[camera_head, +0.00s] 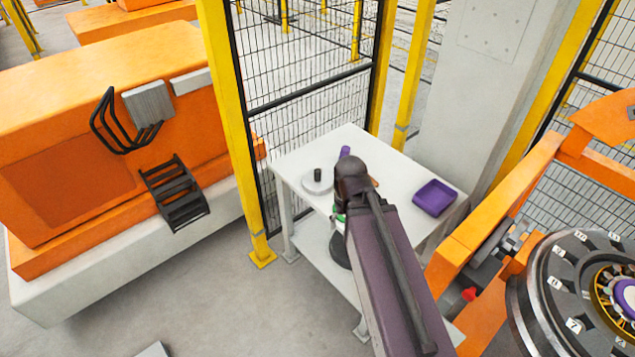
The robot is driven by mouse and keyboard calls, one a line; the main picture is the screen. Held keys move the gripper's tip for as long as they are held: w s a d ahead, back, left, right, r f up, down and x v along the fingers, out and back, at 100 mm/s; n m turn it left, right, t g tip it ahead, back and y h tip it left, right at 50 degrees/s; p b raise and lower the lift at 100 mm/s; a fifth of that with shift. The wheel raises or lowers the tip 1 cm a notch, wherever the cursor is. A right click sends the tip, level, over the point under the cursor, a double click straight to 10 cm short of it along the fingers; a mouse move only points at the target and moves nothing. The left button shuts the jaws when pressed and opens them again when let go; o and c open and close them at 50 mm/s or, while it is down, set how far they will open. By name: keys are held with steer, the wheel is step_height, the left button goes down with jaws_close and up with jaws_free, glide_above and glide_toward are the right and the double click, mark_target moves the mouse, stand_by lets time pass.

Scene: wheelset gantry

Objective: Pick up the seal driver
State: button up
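A white work table (290,163) stands in the middle of the view. On its left part lies a pale round disc (309,187) with a short black cylinder (318,175) upright on it. A small purple cylindrical piece (345,152) shows just beyond my arm. I cannot tell for sure which of these is the seal driver. My arm crosses in front of the table and hides its middle. A bit of green and a dark rounded shape show beside the arm, too covered to name. My gripper is not visible.
A purple tray (434,198) sits at the table's right. A yellow-framed mesh fence (300,110) stands behind. An orange machine (100,130) is at left. An orange gantry frame (490,215) and a dark numbered wheel hub (560,290) are at right. Floor at lower left is mostly clear.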

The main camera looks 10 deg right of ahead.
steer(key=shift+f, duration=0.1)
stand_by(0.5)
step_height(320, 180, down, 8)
steer(key=b, duration=0.8)
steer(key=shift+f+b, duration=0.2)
steer(key=shift+b, duration=0.1)
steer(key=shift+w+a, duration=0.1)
